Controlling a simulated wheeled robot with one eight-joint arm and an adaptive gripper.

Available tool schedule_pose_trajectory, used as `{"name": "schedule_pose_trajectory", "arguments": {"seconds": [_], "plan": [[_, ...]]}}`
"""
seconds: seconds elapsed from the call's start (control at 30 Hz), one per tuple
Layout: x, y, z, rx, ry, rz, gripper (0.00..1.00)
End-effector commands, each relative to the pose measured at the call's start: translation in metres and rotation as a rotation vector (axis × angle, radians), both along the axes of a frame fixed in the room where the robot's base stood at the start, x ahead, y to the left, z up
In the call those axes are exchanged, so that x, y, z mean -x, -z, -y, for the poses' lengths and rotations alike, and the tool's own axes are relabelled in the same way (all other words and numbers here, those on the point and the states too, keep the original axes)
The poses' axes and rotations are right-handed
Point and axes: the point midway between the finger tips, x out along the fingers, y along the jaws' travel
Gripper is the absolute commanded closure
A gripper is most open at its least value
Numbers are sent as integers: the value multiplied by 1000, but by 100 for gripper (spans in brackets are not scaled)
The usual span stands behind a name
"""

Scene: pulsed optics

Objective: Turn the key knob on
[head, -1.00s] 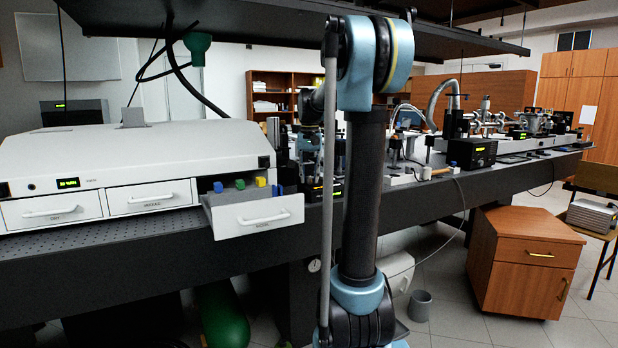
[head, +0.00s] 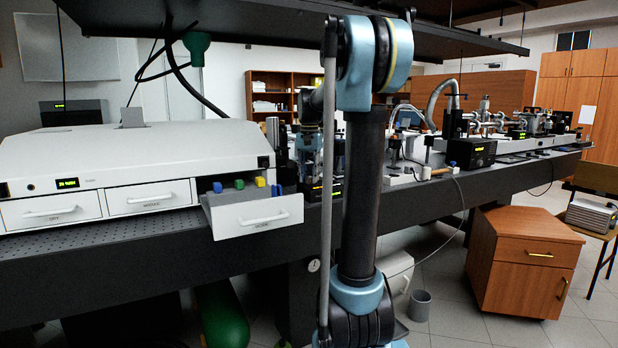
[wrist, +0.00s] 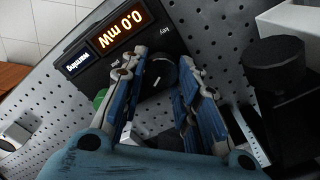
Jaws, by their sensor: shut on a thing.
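The key knob (wrist: 160,74) is a round black knob with a short white mark, on the dark panel of a controller box (wrist: 88,78) in the wrist view. My gripper (wrist: 163,64) has its two blue-padded fingers on either side of the knob and is shut on it. The box's orange display (wrist: 122,24) reads 0.0 mW, and a smaller pale-blue display (wrist: 76,63) is beside it. A green button (wrist: 100,98) is partly hidden by a finger. In the head view my arm mostly blocks the sight of my gripper and the knob.
A black post mount (wrist: 277,65) stands right of my gripper on the perforated table. In the head view, an open drawer (head: 256,218) holding coloured blocks sticks out left of my arm. A dark shelf (head: 260,22) hangs above, and a wooden cabinet (head: 523,263) stands at right.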

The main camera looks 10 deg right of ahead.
Motion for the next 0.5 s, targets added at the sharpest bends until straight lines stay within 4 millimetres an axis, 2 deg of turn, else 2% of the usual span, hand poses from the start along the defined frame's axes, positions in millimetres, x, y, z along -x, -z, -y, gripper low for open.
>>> {"name": "schedule_pose_trajectory", "arguments": {"seconds": [0.07,0.1,0.17,0.5], "plan": [[-1,0,-1,-1,-1,2,95],[-1,0,-1,-1,-1,2,67],[-1,0,-1,-2,-1,1,53],[0,0,0,-1,-1,0,51]]}}
